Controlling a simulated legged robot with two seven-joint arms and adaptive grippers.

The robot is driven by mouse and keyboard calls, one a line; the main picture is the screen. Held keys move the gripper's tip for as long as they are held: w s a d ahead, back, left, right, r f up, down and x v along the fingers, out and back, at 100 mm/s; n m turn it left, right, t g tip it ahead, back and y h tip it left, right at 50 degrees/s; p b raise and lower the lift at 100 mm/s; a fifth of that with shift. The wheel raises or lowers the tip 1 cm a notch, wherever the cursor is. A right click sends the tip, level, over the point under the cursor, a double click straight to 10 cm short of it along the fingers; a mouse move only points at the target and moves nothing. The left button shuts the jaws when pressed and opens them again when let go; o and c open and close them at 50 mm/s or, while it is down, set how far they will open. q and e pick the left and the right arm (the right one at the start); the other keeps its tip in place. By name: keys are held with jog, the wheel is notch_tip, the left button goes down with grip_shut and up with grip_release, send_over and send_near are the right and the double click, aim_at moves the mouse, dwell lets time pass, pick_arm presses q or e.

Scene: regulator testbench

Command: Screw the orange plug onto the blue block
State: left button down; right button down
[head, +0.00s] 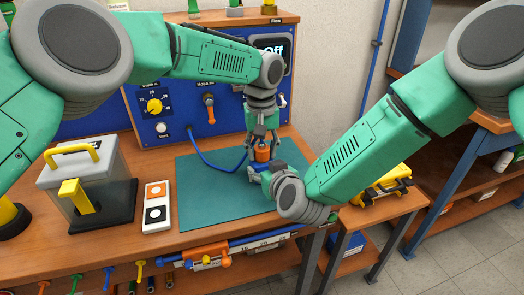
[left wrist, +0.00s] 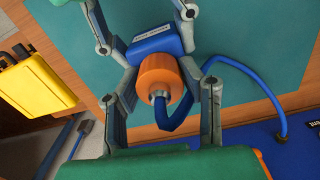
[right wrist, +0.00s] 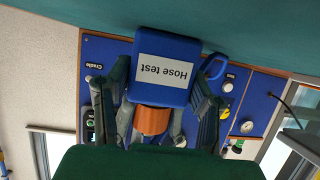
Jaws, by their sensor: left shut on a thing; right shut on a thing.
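The orange plug (head: 262,154) is above the green mat, with a blue hose running from it. My left gripper (head: 261,141) comes down from above and is shut on the plug; its two fingers flank the orange plug (left wrist: 158,72) in the left wrist view. The blue block (left wrist: 155,44) is right against the plug's end. My right gripper (head: 260,172) is shut on the block from the right side. In the right wrist view the block (right wrist: 163,68) shows its "Hose test" label, with the orange plug (right wrist: 152,122) lined up behind it. The thread between them is hidden.
The green mat (head: 210,190) lies on the wooden bench and is mostly clear. A blue panel (head: 185,125) with knobs and a hose port stands behind. A lidded box (head: 88,185) and a two-button plate (head: 157,207) are left; a yellow case (head: 385,188) is right.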

pick_arm(q)
jog(key=m, duration=0.6)
jog(key=shift+w+a, duration=0.1)
jog(key=m, duration=0.4)
jog(key=c, duration=1.1)
grip_release()
jog(key=shift+o, duration=0.2)
jog(key=shift+r, duration=2.3)
jog(key=shift+c, duration=0.5)
